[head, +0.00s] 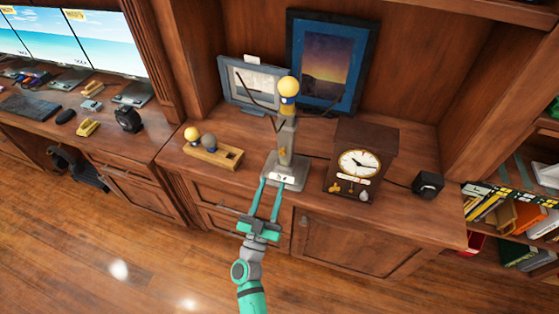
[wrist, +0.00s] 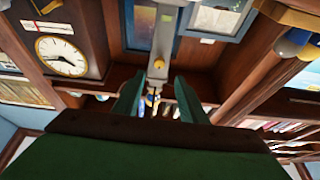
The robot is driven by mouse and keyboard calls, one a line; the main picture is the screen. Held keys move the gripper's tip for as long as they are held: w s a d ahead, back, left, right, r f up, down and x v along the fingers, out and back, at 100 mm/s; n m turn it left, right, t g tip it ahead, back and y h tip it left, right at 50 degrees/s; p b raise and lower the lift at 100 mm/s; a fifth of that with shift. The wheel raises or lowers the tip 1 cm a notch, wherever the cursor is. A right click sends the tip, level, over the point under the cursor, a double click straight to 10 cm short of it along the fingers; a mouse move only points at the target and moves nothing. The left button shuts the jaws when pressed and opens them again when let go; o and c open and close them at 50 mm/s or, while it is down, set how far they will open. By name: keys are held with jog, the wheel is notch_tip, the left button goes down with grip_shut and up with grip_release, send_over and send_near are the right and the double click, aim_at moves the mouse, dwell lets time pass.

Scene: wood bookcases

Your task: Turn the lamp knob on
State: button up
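The lamp is a grey post (head: 287,135) on a square grey base, with a yellow bulb (head: 289,86) on top. It stands at the middle of the cabinet top in the head view. A small yellowish knob (head: 283,157) is low on the post's front. In the wrist view the picture is inverted; the post (wrist: 157,74) and its yellow knob (wrist: 158,62) show beyond the fingers. My gripper (head: 273,182) is open and empty, its two teal fingers pointing at the lamp's base. In the wrist view the gripper (wrist: 157,90) has a clear gap between its fingers. Contact with the lamp cannot be told.
A wooden block (head: 212,155) with a yellow and a grey bulb stands left of the lamp. A clock (head: 360,162) stands to the right, with a small black box (head: 428,185) beyond. Two frames, grey (head: 252,83) and blue (head: 325,65), lean behind. The cabinet's front edge is below.

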aim_at(281, 155)
jog(key=x, duration=1)
jog(key=shift+s, duration=0.1)
grip_shut()
